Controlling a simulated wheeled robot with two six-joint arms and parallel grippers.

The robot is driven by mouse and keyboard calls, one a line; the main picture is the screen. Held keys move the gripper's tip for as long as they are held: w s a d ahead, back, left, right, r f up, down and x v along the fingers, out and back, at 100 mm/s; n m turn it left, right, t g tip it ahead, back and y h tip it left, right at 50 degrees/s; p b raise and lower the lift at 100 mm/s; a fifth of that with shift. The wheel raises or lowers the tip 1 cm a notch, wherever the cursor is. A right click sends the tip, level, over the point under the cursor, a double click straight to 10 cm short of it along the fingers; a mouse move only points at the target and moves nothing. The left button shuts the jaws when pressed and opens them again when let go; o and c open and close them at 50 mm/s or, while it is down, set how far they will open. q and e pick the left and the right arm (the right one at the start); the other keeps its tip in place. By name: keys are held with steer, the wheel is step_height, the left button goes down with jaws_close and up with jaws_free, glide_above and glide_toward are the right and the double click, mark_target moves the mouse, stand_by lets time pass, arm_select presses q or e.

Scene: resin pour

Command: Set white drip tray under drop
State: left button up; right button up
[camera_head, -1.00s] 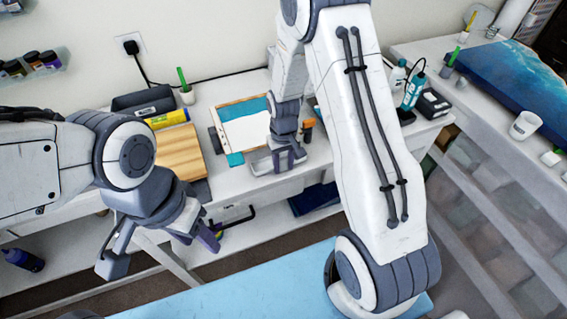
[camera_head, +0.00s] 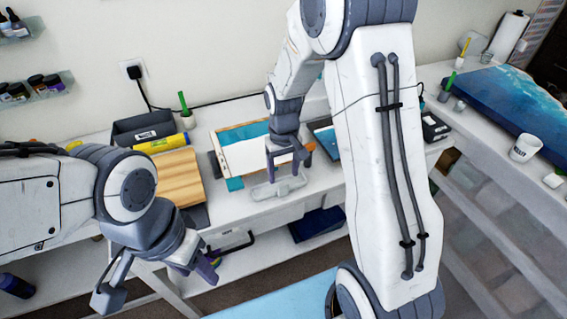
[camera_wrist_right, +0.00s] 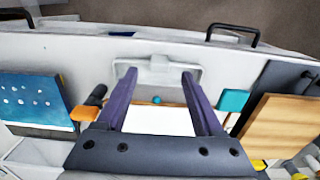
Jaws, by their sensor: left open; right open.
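The white drip tray (camera_head: 277,189) lies on the bench top by its front edge, just in front of a framed panel (camera_head: 243,150) with teal and white areas. My right gripper (camera_head: 289,172) is open, above the tray and partly covering it in the head view. In the right wrist view the tray (camera_wrist_right: 150,74) shows between and beyond the open fingers (camera_wrist_right: 158,76), with nothing held. A small teal drop (camera_wrist_right: 157,100) shows between the tray and the panel's white area. My left gripper (camera_head: 155,284) is open and empty, in front of the bench at left.
A wooden board (camera_head: 179,179) lies left of the panel, with a yellow tube (camera_head: 163,144) and a dark bin (camera_head: 145,126) behind it. A side bench holds a blue resin piece (camera_head: 510,98) and a white cup (camera_head: 525,148).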

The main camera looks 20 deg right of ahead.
steer(key=s+a+r+n, duration=0.3)
steer(key=s+a+r, duration=0.5)
steer(key=a+r, duration=0.15)
steer(key=s+a+n, duration=0.2)
steer(key=s, duration=0.6)
steer(key=s+a+r+n+y, duration=0.1)
steer(key=s+a+n, duration=0.1)
steer(key=s, duration=0.5)
steer(key=shift+s+a, duration=0.3)
steer(key=shift+s, duration=0.05)
steer(key=shift+r, duration=0.1)
